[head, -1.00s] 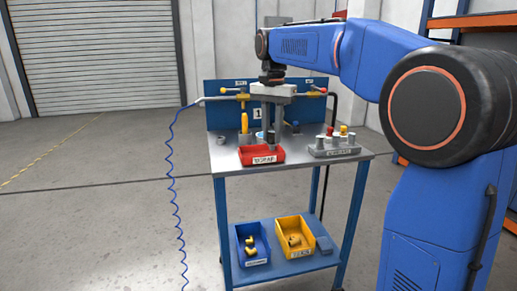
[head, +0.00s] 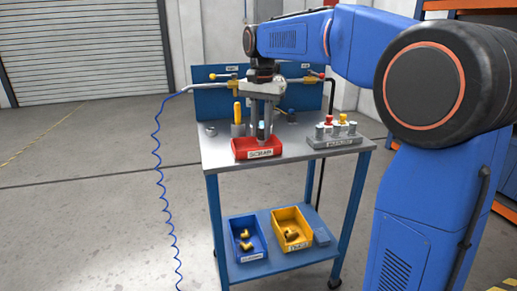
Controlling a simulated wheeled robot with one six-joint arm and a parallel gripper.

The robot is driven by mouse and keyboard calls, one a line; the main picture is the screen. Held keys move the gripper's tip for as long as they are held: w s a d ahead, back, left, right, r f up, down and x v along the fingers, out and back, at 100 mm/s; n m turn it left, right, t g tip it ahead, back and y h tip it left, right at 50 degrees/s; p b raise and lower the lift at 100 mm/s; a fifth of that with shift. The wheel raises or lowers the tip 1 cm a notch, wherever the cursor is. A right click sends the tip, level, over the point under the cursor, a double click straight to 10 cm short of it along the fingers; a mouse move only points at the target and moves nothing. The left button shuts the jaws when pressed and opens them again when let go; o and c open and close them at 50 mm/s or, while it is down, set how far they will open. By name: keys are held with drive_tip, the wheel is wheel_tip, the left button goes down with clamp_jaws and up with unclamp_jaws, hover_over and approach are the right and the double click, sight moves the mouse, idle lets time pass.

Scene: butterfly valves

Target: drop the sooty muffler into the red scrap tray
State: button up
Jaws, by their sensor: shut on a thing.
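The red scrap tray (head: 259,152) sits on the front left part of the bench top, with a white label on its front. My gripper (head: 265,134) points straight down over the tray, its fingertips low, near the tray's back rim. It is shut on a small dark piece, the sooty muffler (head: 261,131), which hangs upright between the fingers. The fingers hide much of it. I cannot tell whether its lower end touches the tray.
A grey rack (head: 335,140) with red-topped, yellow-topped and grey pieces stands on the right. A yellow-handled tool (head: 237,114) and a small grey part (head: 210,130) are behind left. The blue valve panel (head: 215,92) closes the back. A coiled blue hose (head: 157,160) hangs left.

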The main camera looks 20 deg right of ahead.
drive_tip(key=shift+f, duration=0.4)
drive_tip(key=o, duration=1)
drive_tip(key=shift+o, duration=0.2)
drive_tip(key=shift+r, duration=0.1)
wheel_tip(320, 180, up, 17)
